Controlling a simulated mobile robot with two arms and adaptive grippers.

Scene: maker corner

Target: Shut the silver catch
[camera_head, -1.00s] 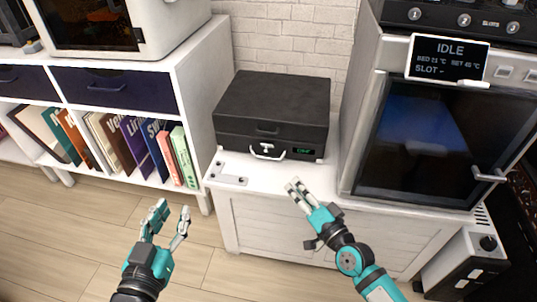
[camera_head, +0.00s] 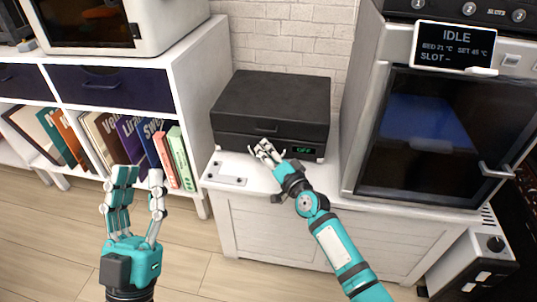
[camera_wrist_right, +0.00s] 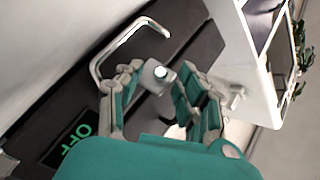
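The silver catch is on the front of a black case (camera_head: 270,105) standing on a white cabinet. In the head view my right gripper mostly covers the catch. My left gripper (camera_head: 135,178) is open and empty, in front of the bookshelf.
A small green display (camera_head: 303,150) on the case reads OFF. A metal plate (camera_head: 228,174) lies on the cabinet top (camera_head: 257,184) at the left. A grey oven-like machine (camera_head: 425,140) stands close on the right, and a white bookshelf (camera_head: 205,80) on the left.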

